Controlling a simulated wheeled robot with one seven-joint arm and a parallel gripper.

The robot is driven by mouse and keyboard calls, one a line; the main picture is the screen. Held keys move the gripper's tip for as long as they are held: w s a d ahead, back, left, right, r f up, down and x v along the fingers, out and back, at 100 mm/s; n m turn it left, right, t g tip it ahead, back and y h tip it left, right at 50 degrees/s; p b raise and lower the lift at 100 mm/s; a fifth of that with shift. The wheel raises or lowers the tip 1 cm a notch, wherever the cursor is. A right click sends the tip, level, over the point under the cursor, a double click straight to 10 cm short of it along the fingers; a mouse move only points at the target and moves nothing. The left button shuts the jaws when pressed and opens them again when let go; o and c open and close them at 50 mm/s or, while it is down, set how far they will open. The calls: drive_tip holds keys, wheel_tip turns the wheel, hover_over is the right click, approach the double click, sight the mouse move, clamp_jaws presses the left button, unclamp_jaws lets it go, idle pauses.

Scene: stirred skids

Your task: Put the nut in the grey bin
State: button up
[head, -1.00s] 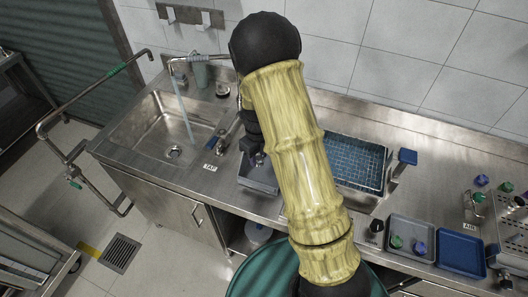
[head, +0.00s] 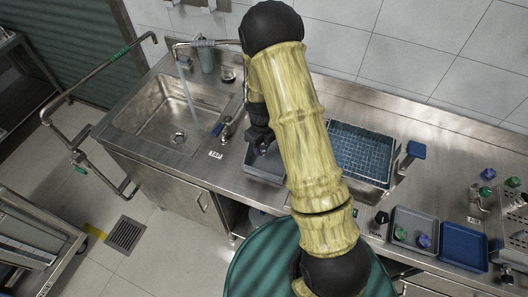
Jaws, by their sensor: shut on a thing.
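The grey bin (head: 258,168) stands on the steel counter between the sink and the blue basket, partly hidden behind my arm. My gripper (head: 263,148) points down over the bin's back part, beside my arm. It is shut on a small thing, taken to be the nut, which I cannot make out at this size. Whether the fingertips are above the rim or inside the bin is hard to tell.
A sink (head: 165,115) with running water lies left of the bin. A blue mesh basket (head: 362,150) is to the right. Further right are a grey tray (head: 414,222) with coloured pieces and a blue tray (head: 463,243). A green drum top (head: 262,262) stands in front.

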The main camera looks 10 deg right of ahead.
sight(262, 160)
drive_tip(key=shift+f, duration=0.6)
wheel_tip(262, 160, down, 3)
drive_tip(key=shift+w+f+p, duration=0.15)
drive_tip(key=shift+f+p, duration=0.05)
drive_tip(key=shift+p, duration=0.5)
drive_tip(key=shift+d+f, duration=0.1)
drive_tip(key=shift+f, duration=0.3)
drive_tip(key=shift+a+f, duration=0.1)
drive_tip(key=shift+a, duration=0.1)
